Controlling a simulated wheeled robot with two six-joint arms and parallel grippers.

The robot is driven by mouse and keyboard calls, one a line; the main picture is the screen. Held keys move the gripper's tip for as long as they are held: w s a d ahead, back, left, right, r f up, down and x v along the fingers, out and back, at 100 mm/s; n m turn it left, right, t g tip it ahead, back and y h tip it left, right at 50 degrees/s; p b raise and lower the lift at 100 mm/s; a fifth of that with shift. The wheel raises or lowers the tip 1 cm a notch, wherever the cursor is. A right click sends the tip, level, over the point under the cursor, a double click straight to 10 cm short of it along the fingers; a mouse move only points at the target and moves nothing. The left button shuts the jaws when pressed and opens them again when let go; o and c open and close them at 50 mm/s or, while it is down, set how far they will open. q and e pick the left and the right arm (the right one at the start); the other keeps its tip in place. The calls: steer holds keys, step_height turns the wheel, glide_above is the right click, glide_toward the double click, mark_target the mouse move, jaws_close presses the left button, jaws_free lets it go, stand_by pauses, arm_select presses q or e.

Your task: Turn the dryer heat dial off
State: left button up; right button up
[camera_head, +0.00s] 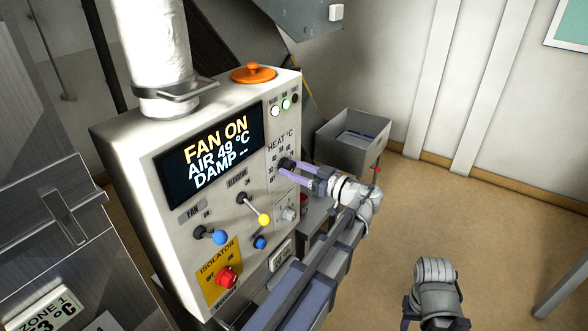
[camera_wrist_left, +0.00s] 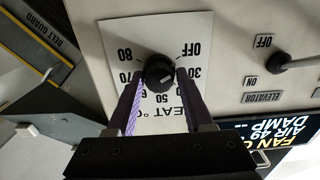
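The black heat dial (camera_head: 286,163) is on the right part of the dryer panel's front. In the left wrist view the dial (camera_wrist_left: 159,71) sits on a white scale plate (camera_wrist_left: 181,28) marked OFF, 30 through 80. A small pale mark shows on the dial, low and right of its middle; the exact setting is hard to read. My left gripper (camera_head: 291,165) is at the dial. Its purple fingers (camera_wrist_left: 160,78) lie on both sides of the dial with no clear gap. My right gripper (camera_head: 432,312) is low at the right, away from the panel; its fingers are unclear.
The display (camera_head: 215,152) reads FAN ON, AIR 49 °C, DAMP --. Nearby are the yellow elevator lever (camera_head: 263,219), blue fan lever (camera_head: 218,237) and red isolator knob (camera_head: 228,277). A grey bin (camera_head: 352,140) stands behind the left arm. The floor at right is open.

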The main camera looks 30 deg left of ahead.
arm_select(q)
steer(key=o, duration=0.3)
steer(key=d, duration=0.7)
steer(key=shift+s+d, duration=0.3)
steer(key=shift+d, duration=0.1)
steer(key=s+d+f+m+h, duration=0.4)
steer(key=d+f+m+h, duration=0.15)
steer(key=f, duration=0.25)
steer(key=s+d+f+m+h, duration=0.4)
steer(key=f+m, duration=0.3)
steer(key=f, duration=0.2)
steer(key=s+d+f+m+h, duration=0.1)
steer(key=s+d+m+h, duration=0.1)
steer(key=d, duration=0.2)
steer(key=s+d+f+m+g+h, duration=0.1)
steer(key=s+d+f+m+h, duration=0.1)
steer(key=s+d+m+h, duration=0.1)
steer(key=s+d+f+m+h, duration=0.2)
steer(key=d+m, duration=0.1)
steer(key=d, duration=0.3)
steer(key=shift+s+f+m+b, duration=0.2)
steer(key=shift+s+m+b, duration=0.1)
steer(key=shift+s, duration=0.1)
